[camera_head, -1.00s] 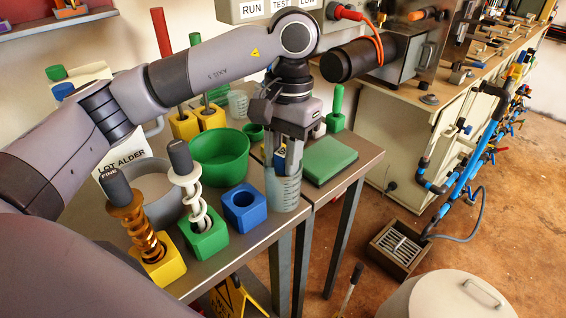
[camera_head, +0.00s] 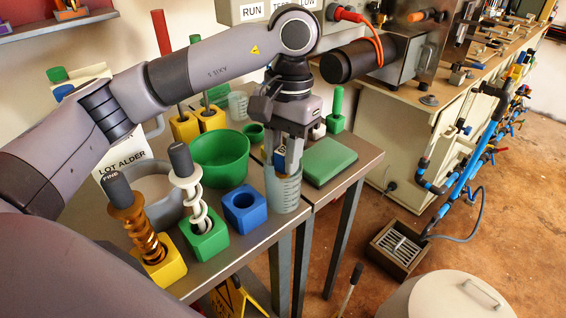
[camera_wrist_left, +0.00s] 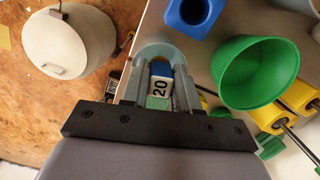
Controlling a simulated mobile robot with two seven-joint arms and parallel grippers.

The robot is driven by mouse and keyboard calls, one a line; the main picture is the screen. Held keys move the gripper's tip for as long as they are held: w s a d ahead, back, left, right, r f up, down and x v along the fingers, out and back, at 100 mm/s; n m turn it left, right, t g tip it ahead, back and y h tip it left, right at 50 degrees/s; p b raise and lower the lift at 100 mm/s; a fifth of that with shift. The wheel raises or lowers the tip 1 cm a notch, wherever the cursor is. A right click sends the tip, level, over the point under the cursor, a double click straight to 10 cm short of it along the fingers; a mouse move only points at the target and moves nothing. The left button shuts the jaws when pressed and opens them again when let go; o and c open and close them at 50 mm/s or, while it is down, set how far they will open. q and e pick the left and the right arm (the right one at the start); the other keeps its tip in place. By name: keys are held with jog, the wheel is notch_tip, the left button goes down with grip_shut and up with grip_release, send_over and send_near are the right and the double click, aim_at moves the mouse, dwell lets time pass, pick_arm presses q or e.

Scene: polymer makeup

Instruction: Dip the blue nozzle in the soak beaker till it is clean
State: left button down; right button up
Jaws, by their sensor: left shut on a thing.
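My left gripper (camera_head: 283,168) points down at the table's front corner, with its fingertips at the mouth of a translucent blue-grey beaker (camera_head: 284,195). In the left wrist view the two fingers (camera_wrist_left: 158,92) are shut on a small piece, the blue nozzle (camera_wrist_left: 160,69), which shows blue, a white face marked "20" and a green patch. The beaker's rim (camera_wrist_left: 157,47) shows just beyond it. The fingers and beaker wall partly hide the nozzle, and I cannot tell how deep it sits. My right gripper is out of view.
A blue block with an empty hole (camera_head: 244,209) stands left of the beaker. Green (camera_head: 205,239) and yellow (camera_head: 160,267) blocks hold screws. A green bowl (camera_head: 220,158) is behind. A green pad (camera_head: 328,160) lies to the right. The table edge is close in front.

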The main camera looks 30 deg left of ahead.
aim_at(281, 151)
pick_arm(q)
jog(key=shift+r+p, duration=1)
jog(key=shift+r, duration=0.95)
jog(key=shift+r+p, duration=0.8)
jog(key=shift+r, duration=0.15)
jog(key=shift+r, duration=0.1)
jog(key=shift+r+p, duration=1.7)
jog(key=shift+r, duration=0.25)
jog(key=shift+f, duration=0.1)
